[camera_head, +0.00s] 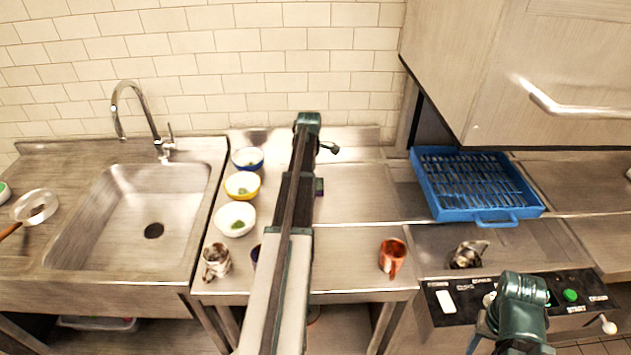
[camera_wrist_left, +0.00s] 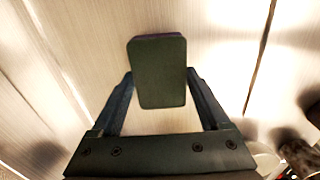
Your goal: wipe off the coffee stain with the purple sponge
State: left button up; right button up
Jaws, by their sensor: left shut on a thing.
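My left arm reaches up the middle of the head view and hides part of the counter. My left gripper (camera_wrist_left: 158,78) is shut on the sponge (camera_wrist_left: 158,72), a block that shows a dark green face between the fingers in the left wrist view. In the head view only a small green and purple edge of the sponge (camera_head: 319,187) shows right of my arm, over the steel counter (camera_head: 355,192). I cannot make out a coffee stain in either view. Only a link of my right arm shows at the lower right; its gripper is not seen.
Bowls, blue (camera_head: 248,159), yellow (camera_head: 242,186) and white (camera_head: 235,219), stand left of my arm. A patterned mug (camera_head: 216,262) is at the front, a copper mug (camera_head: 393,256) right of my arm. A blue rack (camera_head: 476,215) stands at right, a sink (camera_head: 140,200) at left.

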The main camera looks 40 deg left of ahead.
pick_arm(q)
jog(key=shift+s+a, duration=1.35)
jog(key=shift+r, duration=0.1)
jog(key=shift+w, duration=0.1)
jog(key=shift+w+d, duration=1.25)
jog(key=shift+d, duration=0.15)
jog(key=shift+w+d, duration=0.1)
